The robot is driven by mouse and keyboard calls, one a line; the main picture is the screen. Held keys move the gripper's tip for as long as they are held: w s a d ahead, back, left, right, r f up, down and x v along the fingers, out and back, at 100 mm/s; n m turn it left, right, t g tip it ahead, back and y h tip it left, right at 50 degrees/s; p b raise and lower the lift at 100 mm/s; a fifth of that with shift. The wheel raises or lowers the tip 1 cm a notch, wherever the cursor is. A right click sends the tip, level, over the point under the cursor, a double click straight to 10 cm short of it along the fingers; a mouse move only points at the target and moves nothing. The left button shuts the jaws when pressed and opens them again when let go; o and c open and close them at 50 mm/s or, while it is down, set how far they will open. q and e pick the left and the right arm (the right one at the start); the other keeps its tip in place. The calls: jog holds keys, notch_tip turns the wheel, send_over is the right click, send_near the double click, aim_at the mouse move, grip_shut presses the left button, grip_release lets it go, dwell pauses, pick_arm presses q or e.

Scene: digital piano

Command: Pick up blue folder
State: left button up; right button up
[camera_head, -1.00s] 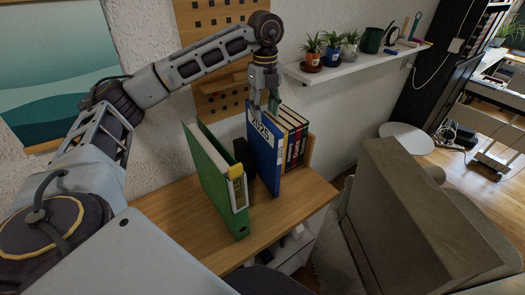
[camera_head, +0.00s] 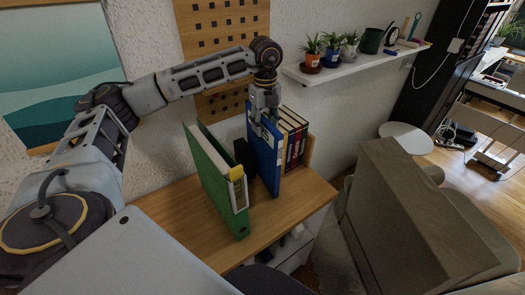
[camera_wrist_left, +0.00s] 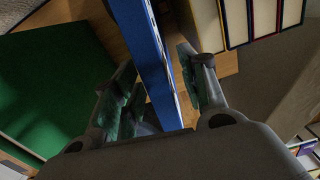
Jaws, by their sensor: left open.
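The blue folder (camera_head: 264,154) stands upright on the wooden shelf top, between a green folder and a row of books. It also shows in the left wrist view (camera_wrist_left: 146,50), running down between my fingers. My left gripper (camera_head: 265,112) is above the top edge of the blue folder, pointing down. In the left wrist view its two fingers (camera_wrist_left: 160,90) are apart, one on each side of the folder. I cannot tell whether either finger touches it. My right gripper is not in view.
The green folder (camera_head: 217,180) stands left of the blue one, also in the left wrist view (camera_wrist_left: 55,85). Several books (camera_head: 291,137) stand close on its right. The wooden top (camera_head: 185,215) is clear at front left. A pegboard wall (camera_head: 222,25) is behind.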

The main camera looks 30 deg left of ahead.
pick_arm(q)
jog(key=shift+f, duration=1.45)
grip_shut()
